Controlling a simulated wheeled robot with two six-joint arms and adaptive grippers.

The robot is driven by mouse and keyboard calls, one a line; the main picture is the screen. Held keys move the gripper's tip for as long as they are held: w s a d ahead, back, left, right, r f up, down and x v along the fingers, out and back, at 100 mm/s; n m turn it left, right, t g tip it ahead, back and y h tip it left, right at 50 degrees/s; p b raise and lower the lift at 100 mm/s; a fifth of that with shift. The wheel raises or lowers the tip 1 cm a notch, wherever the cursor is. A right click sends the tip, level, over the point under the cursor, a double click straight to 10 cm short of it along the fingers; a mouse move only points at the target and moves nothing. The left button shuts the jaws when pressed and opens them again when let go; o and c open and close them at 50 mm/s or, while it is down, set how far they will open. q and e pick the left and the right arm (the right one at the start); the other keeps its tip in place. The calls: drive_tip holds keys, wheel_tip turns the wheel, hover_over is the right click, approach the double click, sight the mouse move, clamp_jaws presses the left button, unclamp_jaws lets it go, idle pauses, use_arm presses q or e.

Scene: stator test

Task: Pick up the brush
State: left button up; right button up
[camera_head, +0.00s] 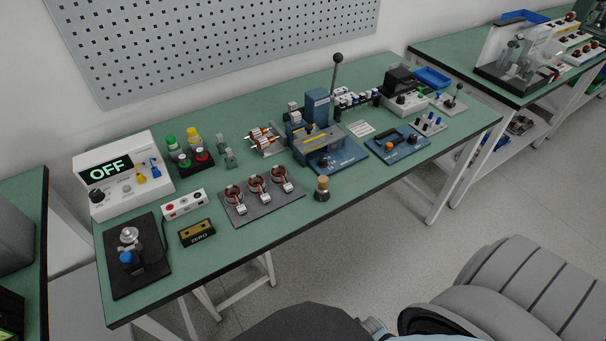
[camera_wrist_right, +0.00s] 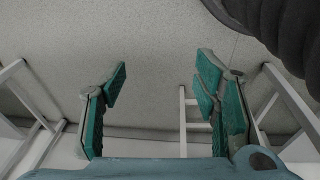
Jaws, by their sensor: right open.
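A small upright piece with a tan top and a dark round base, which looks like the brush (camera_head: 322,189), stands near the front edge of the green-topped bench (camera_head: 235,258). It is right of the dark plate with three coil units (camera_head: 262,197). My right gripper (camera_wrist_right: 163,78) shows in the right wrist view with its two green-padded fingers wide apart and nothing between them. Floor and white bench legs show beyond the fingers, and the brush is not in that view. My left gripper is not in view.
A blue press (camera_head: 318,145) with a tall lever stands behind the brush. A blue device (camera_head: 402,145) sits to the right. A white OFF meter (camera_head: 125,172) and a black plate fixture (camera_head: 135,262) stand at left. The bench front right of the brush is clear.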

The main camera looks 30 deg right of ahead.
drive_tip(key=w+r+m+p, duration=0.1)
drive_tip(key=w+r+p, duration=0.1)
drive_tip(key=w+r, duration=1.05)
wheel_tip(320, 180, up, 30)
drive_tip(key=r+m+h+p, duration=0.1)
drive_tip(key=m+h+p, duration=0.15)
drive_tip(key=m, duration=0.95)
hover_over(322, 186)
drive_tip(key=a, duration=0.4)
drive_tip(key=shift+h, duration=0.25)
drive_tip(key=b+x, duration=0.1)
drive_tip(key=x, duration=0.3)
drive_tip(key=b+x, duration=0.1)
drive_tip(key=x, duration=0.4)
drive_tip(key=s+b+x, duration=0.1)
drive_tip(key=x, duration=0.4)
drive_tip(key=shift+w+f, duration=0.1)
drive_tip(key=shift+f, duration=0.2)
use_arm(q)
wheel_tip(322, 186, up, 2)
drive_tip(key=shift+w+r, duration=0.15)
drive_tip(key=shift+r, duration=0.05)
use_arm(e)
drive_tip(key=c, duration=1.2)
